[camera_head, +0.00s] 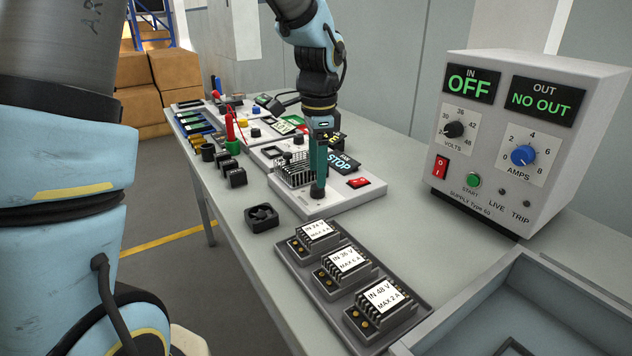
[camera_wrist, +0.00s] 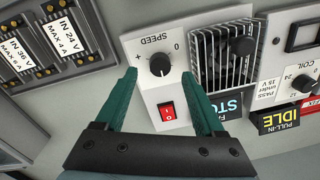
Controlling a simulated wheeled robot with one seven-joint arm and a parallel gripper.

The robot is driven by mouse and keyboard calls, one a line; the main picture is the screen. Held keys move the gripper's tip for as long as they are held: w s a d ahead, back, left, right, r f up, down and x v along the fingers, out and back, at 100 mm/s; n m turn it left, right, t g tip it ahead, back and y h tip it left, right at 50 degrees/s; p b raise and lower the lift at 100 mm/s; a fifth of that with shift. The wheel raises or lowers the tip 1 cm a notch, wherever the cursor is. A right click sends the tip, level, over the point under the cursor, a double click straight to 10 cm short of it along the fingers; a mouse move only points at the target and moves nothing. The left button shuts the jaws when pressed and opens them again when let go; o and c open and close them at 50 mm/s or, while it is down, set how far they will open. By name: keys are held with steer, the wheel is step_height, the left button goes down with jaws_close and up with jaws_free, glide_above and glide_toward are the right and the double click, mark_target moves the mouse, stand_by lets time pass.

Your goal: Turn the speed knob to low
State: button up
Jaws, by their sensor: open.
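The speed knob (camera_wrist: 159,64) is a round black knob on a light panel in the wrist view. The panel reads SPEED, with 0 on one side and + on the other. A small pale mark shows on the knob, too small to read its setting surely. My gripper (camera_wrist: 159,76) is open, its two green fingers on either side of the knob, with gaps visible. In the head view, my gripper (camera_head: 318,184) points down over the fan unit (camera_head: 345,199), and its fingers partly hide the knob. A red rocker switch (camera_wrist: 167,111) sits beside the knob.
A wire fan guard (camera_wrist: 222,60) stands close to my finger. A STOP display (camera_head: 342,163) is on the unit. A tray of modules (camera_head: 424,301) lies in front, near a loose small black fan (camera_head: 262,217). A power supply (camera_head: 519,140) reads OFF at the right.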

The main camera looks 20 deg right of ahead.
mark_target(318, 190)
steer(key=shift+w+f, duration=0.1)
steer(key=shift+f, duration=2)
steer(key=shift+c, duration=0.2)
jaws_close()
